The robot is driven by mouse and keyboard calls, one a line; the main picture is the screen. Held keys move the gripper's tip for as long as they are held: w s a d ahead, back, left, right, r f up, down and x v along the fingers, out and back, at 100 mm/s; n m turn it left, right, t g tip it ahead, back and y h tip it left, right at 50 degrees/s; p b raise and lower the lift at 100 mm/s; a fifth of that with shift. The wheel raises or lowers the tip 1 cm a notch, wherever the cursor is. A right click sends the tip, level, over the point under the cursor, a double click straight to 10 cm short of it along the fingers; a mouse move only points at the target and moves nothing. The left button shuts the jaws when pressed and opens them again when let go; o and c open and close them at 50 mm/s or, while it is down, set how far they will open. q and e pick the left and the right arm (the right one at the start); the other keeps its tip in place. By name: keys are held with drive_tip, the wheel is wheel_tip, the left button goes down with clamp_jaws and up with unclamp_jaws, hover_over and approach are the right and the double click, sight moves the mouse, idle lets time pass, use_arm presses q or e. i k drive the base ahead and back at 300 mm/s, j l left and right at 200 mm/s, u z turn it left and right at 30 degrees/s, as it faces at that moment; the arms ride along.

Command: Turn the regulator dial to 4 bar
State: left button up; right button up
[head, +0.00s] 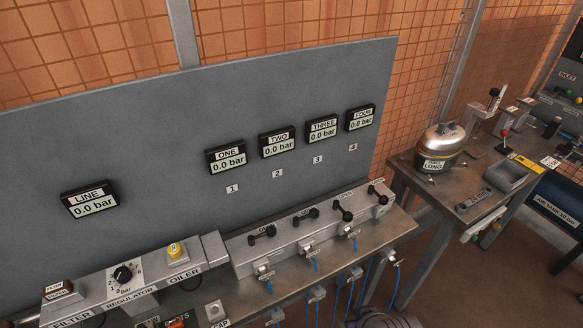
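The regulator dial (123,274) is a black knob on a white scale plate, on the grey block marked REGULATOR at the lower left. Its scale is marked in bar, but the digits are small and I cannot read for sure where the knob points. The LINE display (90,200) on the grey panel above reads 0.0 bar. Neither of my grippers shows in the head view.
The FILTER block (65,310) is left of the dial and the OILER (176,251) with its yellow cap is right. A manifold (305,240) with several black-handled valves follows. Displays ONE (226,157) to FOUR read 0.0 bar. A silver tank (440,147) stands on the right table.

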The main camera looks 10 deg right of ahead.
sight(123, 274)
drive_tip(key=u, duration=1.35)
